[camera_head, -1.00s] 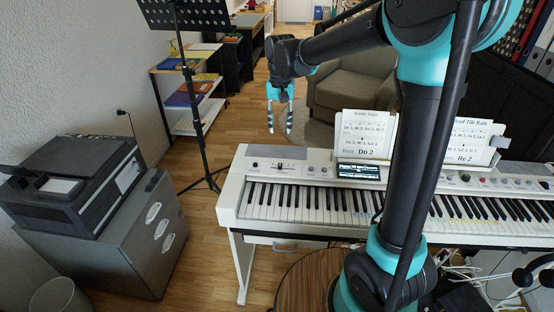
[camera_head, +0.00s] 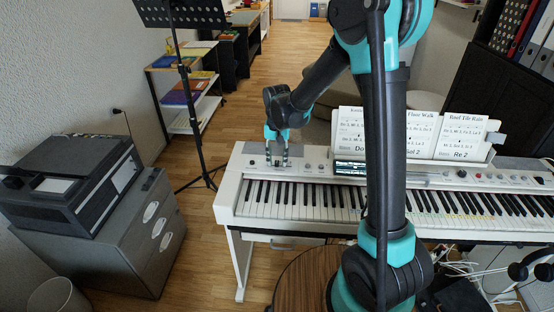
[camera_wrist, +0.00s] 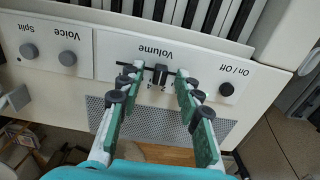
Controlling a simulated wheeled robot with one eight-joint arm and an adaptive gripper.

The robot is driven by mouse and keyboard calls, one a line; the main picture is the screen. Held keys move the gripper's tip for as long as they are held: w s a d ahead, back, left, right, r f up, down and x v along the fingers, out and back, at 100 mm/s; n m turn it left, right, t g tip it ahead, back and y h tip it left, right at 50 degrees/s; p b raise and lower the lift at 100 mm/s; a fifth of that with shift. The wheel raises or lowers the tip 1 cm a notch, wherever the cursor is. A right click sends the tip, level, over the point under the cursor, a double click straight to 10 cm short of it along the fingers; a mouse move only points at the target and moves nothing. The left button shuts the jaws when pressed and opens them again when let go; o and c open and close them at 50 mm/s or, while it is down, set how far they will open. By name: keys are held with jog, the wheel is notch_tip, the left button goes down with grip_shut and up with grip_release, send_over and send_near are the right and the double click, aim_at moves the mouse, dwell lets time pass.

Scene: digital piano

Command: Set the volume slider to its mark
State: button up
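The volume slider (camera_wrist: 160,73) is a small black knob on a thin dark horizontal slot in the piano's white panel. The word Volume (camera_wrist: 153,49) reads upside down beside it in the wrist view. Small dark lines show just below the knob; I cannot tell which is its mark. My gripper (camera_wrist: 156,76) is open, with one green-padded finger on each side of the knob and a gap to each. In the head view my gripper (camera_head: 277,160) is over the left end of the piano (camera_head: 236,187) and hides the slider.
The On/Off knob (camera_wrist: 226,89) is right of the slider in the wrist view; the Voice (camera_wrist: 67,58) and Split (camera_wrist: 29,51) knobs are left. A speaker grille (camera_wrist: 160,120) lies below. In the head view a black music stand (camera_head: 190,90) stands behind the piano's left end.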

aim_at(267, 165)
grip_shut()
dwell(0.5)
jog(key=shift+w+a, duration=0.1)
jog(key=shift+a, duration=1.6)
grip_release()
jog(key=shift+a, duration=0.1)
